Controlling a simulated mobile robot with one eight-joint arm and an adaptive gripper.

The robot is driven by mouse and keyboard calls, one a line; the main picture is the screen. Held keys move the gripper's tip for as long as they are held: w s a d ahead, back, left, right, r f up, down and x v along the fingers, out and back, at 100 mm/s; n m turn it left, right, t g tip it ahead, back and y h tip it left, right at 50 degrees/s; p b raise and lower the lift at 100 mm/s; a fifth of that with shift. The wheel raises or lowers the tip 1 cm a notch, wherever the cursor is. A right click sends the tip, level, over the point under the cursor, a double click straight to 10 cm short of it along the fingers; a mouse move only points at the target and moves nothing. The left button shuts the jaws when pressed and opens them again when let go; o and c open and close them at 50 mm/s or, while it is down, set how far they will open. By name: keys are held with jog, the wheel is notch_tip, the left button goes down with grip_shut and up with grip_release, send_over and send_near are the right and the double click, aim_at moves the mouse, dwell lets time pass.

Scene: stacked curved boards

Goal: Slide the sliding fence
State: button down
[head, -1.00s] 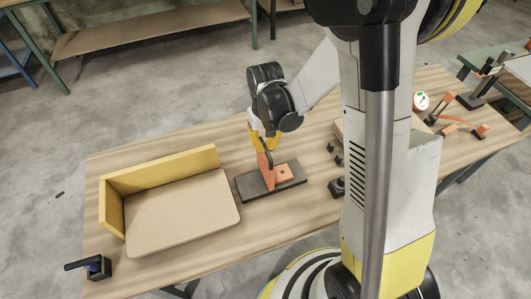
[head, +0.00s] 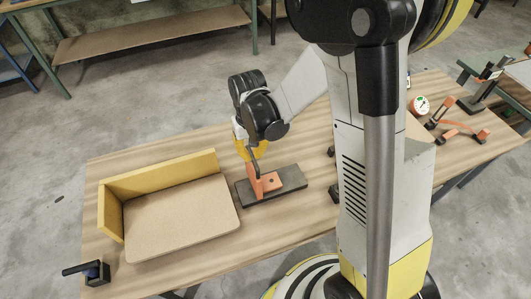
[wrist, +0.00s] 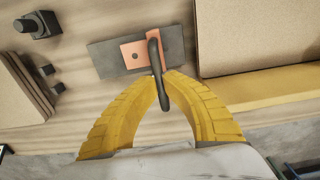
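The orange sliding fence (head: 271,182) sits on a dark grey plate (head: 292,183) on the wooden table, toward the plate's left part. Its upright part is at its left side. In the wrist view, the fence (wrist: 134,54) stands on the plate (wrist: 106,60), with a dark handle (wrist: 157,62) rising from it. My gripper (head: 250,152) is above the fence. In the wrist view, my gripper's yellow fingertips (wrist: 163,76) close on either side of the handle, and the handle's end shows between the fingers.
Left of the plate, a yellow L-shaped wall (head: 160,177) borders a tan curved board (head: 185,218). A dark clamp (head: 94,271) is at the table's left front corner. A dial gauge (head: 419,106) and orange parts lie at the right. The wrist view shows stacked boards (wrist: 24,92) and a dark block (wrist: 38,25).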

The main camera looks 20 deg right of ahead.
jog(key=a, duration=0.7)
jog(key=shift+a+b, duration=0.3)
jog(key=c, duration=1.5)
grip_release()
jog(key=shift+o, duration=0.2)
notch_tip(320, 180, up, 7)
jog(key=p, duration=0.5)
jog(key=s+d+r+t, duration=0.3)
jog(key=s+d+r, duration=0.3)
jog(key=r, duration=0.2)
jog(key=s+d+r+t, duration=0.4)
jog(key=s+d+r, duration=0.2)
jog(key=r, duration=0.3)
jog(key=shift+s, duration=0.4)
